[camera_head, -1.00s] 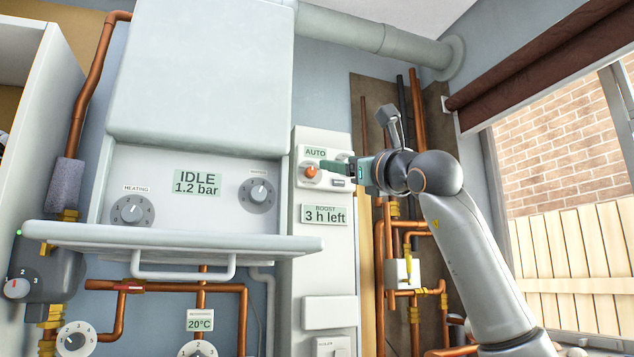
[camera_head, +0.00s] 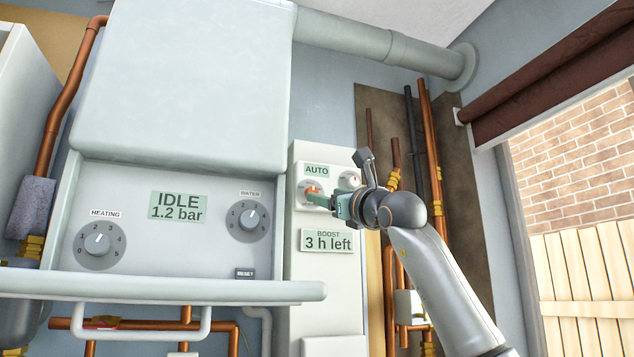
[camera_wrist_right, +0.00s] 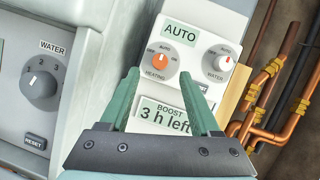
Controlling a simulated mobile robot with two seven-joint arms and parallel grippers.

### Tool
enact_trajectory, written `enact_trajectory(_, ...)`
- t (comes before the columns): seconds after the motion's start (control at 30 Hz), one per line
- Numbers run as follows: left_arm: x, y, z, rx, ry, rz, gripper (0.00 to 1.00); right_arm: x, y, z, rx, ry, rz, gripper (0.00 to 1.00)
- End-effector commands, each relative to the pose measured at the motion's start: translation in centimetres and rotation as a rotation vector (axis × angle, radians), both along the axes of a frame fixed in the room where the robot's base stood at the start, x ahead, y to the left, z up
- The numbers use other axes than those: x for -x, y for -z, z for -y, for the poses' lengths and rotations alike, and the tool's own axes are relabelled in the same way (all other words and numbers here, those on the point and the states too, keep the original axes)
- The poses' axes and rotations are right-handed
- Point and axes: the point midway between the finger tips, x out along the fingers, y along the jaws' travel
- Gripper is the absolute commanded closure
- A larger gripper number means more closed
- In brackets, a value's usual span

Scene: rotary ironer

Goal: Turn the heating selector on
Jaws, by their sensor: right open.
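The heating selector is an orange knob (camera_head: 311,189) on the white control unit (camera_head: 298,262), under a display reading AUTO. In the right wrist view the orange knob (camera_wrist_right: 159,63) carries the label HEATING, with OFF, AUTO and ON around it. My right gripper (camera_head: 321,197) is open, with its green fingers pointing at the unit and partly covering the knob in the head view. In the right wrist view the two fingertips (camera_wrist_right: 161,76) stand apart, with the knob in the gap just beyond them. I cannot tell whether they touch it. My left gripper is not in view.
A white water knob (camera_wrist_right: 224,63) sits right of the orange one. The boiler (camera_head: 190,85) with its own dials (camera_head: 99,243) and a protruding ledge (camera_head: 170,287) stands to the left. Copper pipes (camera_head: 431,130) run on the right.

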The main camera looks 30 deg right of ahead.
Motion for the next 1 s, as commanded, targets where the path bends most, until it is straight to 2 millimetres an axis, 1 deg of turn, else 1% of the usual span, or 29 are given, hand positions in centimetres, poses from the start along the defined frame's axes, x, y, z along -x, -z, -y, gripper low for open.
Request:
enact_trajectory(0.03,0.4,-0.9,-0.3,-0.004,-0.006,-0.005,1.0,-1.0,-0.9,0.0,-0.002,-0.001,-0.004,0.37)
enact_trajectory(0.07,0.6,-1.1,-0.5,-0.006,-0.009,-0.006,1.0,-1.5,-1.2,0.0,-0.002,-0.002,-0.003,0.37)
enact_trajectory(0.2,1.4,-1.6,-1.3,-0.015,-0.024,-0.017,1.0,-3.4,-1.8,0.2,-0.001,-0.001,-0.002,0.37)
enact_trajectory(0.3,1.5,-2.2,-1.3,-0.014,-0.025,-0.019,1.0,-4.2,-2.0,0.4,-0.001,0.0,-0.002,0.37)
enact_trajectory(0.5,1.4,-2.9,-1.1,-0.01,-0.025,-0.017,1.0,-5.1,-2.1,0.4,0.0,-0.001,0.0,0.37)
enact_trajectory(0.77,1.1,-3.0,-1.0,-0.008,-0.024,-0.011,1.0,-5.2,-2.0,0.4,0.0,0.0,0.0,0.37)
enact_trajectory(0.87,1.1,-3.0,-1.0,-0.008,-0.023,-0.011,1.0,-5.1,-2.0,0.4,0.0,0.0,0.0,0.46)
enact_trajectory(1.0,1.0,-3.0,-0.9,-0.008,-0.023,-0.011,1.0,-5.1,-2.0,0.4,0.0,0.0,0.0,0.61)
